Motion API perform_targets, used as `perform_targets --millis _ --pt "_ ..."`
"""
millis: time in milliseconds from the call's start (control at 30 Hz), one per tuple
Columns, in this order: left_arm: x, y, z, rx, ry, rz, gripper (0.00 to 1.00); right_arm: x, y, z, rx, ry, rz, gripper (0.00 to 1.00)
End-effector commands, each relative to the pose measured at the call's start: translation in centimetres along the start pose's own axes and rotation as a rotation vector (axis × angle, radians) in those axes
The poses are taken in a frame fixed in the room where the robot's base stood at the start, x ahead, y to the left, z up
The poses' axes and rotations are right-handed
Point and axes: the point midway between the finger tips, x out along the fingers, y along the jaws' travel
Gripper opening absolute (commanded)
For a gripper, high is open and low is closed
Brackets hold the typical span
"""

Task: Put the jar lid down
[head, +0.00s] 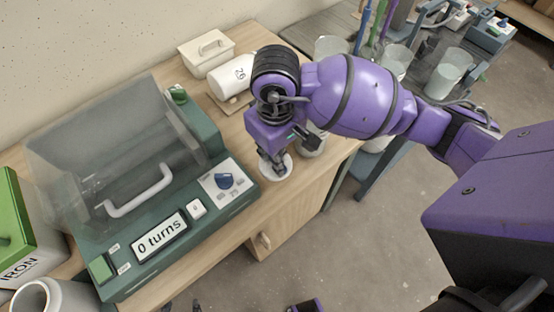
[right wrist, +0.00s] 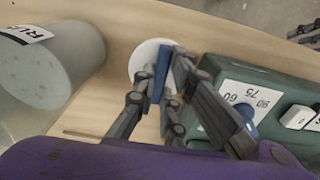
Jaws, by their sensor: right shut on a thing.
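The jar lid is a white disc (head: 284,171) at the front part of the wooden bench, right of the green machine. It also shows in the right wrist view (right wrist: 143,56), with a blue upright piece (right wrist: 160,70) between the fingers. My right gripper (head: 273,166) points down over the lid and is shut on it. I cannot tell whether the lid touches the bench top. A pale grey jar (right wrist: 50,62) with a partly seen label stands beside the lid. Dark fingertips of my left gripper (head: 182,306) show apart at the bottom edge of the head view.
The green machine (head: 240,190) with a clear hood and "0 turns" display stands close to the lid. The bench's front edge is near. Buckets (head: 447,75) stand at right.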

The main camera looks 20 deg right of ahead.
Motion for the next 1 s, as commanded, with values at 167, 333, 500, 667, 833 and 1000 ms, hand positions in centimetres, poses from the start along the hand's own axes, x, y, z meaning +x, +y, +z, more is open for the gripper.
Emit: perform_targets --millis 167,333,500,667,833,1000 --pt "-0.2 0.0 0.3 -0.001 -0.007 -0.001 0.4 2.6 0.5 -0.2 0.001 -0.005 -0.003 0.0" --pt "-0.3 -0.1 0.7 -0.002 -0.014 -0.002 0.4 3.8 0.6 -0.3 0.001 0.0 0.0 0.0" --pt "-0.4 -0.1 0.9 -0.002 -0.017 -0.002 0.4 3.8 0.6 -0.3 0.0 0.0 0.001 0.0" --pt "-0.2 -0.1 1.4 -0.001 -0.025 -0.002 0.4 4.2 0.6 -0.3 0.001 -0.001 0.002 0.0" --pt "-0.2 -0.1 1.4 -0.001 -0.025 -0.002 0.4 4.2 0.6 -0.3 0.001 -0.001 0.001 0.27" --pt "-0.2 -0.1 1.3 -0.001 -0.023 -0.002 0.4 4.2 0.6 -0.3 0.001 -0.001 0.001 0.29"
